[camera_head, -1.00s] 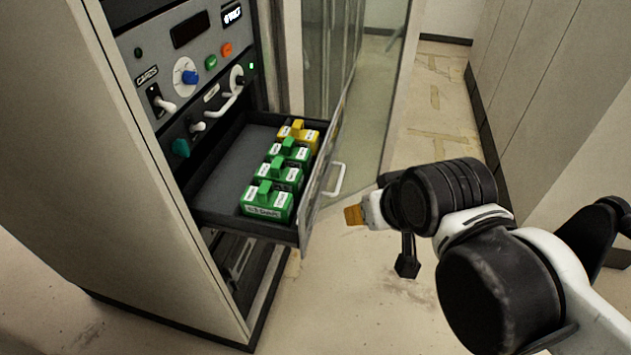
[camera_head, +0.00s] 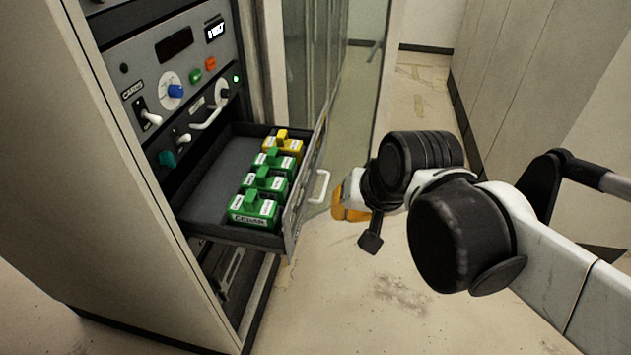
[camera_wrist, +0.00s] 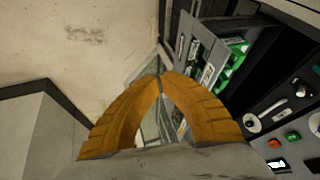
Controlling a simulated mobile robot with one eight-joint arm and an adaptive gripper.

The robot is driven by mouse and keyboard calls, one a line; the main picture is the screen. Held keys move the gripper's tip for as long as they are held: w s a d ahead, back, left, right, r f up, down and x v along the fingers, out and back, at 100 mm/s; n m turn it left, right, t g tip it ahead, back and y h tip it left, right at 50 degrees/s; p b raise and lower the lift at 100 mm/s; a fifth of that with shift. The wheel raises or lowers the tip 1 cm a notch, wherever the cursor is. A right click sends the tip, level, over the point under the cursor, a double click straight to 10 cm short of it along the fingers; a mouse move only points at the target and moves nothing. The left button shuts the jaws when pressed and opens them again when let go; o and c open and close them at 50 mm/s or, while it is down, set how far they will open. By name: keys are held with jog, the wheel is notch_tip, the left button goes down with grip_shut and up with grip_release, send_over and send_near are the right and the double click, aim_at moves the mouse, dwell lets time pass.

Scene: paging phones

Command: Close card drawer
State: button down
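The card drawer (camera_head: 215,185) is pulled out of the grey cabinet. It holds several green card blocks (camera_head: 265,181) and a yellow one (camera_head: 283,145) along its front panel. A white handle (camera_head: 320,187) is on the outer face of the front panel. My gripper (camera_head: 340,208) is just right of the handle, apparently apart from it. In the wrist view the orange fingertips (camera_wrist: 160,76) meet with nothing visible between them. The drawer's green blocks (camera_wrist: 236,52) show there beyond the fingers, to the right.
The cabinet's control panel (camera_head: 175,75) has knobs, switches and a white handle above the drawer. A lower compartment (camera_head: 230,268) lies beneath. A glass panel (camera_head: 355,90) stands behind the drawer. The floor (camera_head: 345,300) in front is clear.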

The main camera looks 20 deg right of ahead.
jog(key=w+d+m+g+y+p, duration=0.1)
jog(key=w+d+m+g+y, duration=0.2)
jog(key=w+m, duration=0.75)
jog(key=m+t+y+b, duration=0.2)
jog(key=m+y+b, duration=0.15)
jog(key=m, duration=0.55)
send_near(310, 187)
jog(key=shift+y, duration=0.25)
jog(key=a+f, duration=0.1)
jog(key=w+f, duration=0.1)
jog(key=f, duration=0.1)
jog(key=w+a+f, duration=0.1)
jog(key=f, duration=0.1)
jog(key=shift+a+f, duration=0.2)
jog(key=shift+a, duration=0.1)
jog(key=shift+w+a+r, duration=0.15)
jog(key=shift+w+a, duration=0.25)
jog(key=shift+a, duration=0.15)
jog(key=w+a, duration=0.4)
jog(key=a, duration=0.4)
jog(key=w+a, duration=0.5)
jog(key=a, duration=0.3)
jog(key=w+a, duration=0.5)
jog(key=a, duration=0.4)
jog(key=shift+w+p, duration=0.15)
jog(key=shift+p, duration=0.2)
jog(key=shift+d, duration=0.15)
